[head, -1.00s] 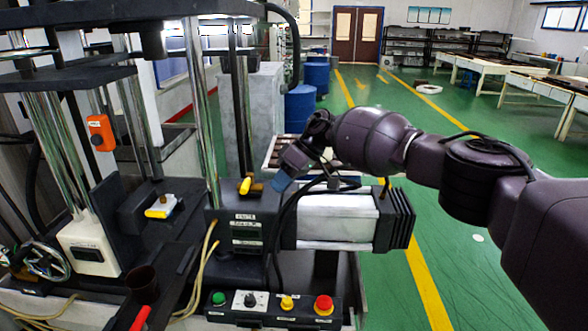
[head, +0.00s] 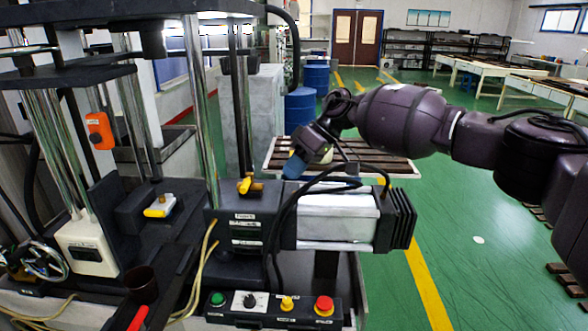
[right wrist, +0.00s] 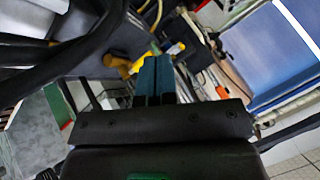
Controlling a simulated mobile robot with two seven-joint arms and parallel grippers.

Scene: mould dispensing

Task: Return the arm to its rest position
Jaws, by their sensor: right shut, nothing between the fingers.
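My right arm comes in from the right in the head view, and its gripper (head: 295,166) is above the machine's motor housing. The gripper has blue fingertips; they also show side by side in the right wrist view (right wrist: 153,76), closed together with nothing between them. The gripper hangs just right of a yellow-handled valve (head: 248,186) and appears apart from it. The motor housing (head: 338,217) is silver and black and lies below the gripper and forearm. My left gripper is not in view.
The machine's metal columns (head: 202,120) stand left of the gripper. A button panel (head: 270,308) with green, yellow and red buttons is at the front. A wooden pallet (head: 400,168) lies behind the motor. Green floor to the right is mostly free.

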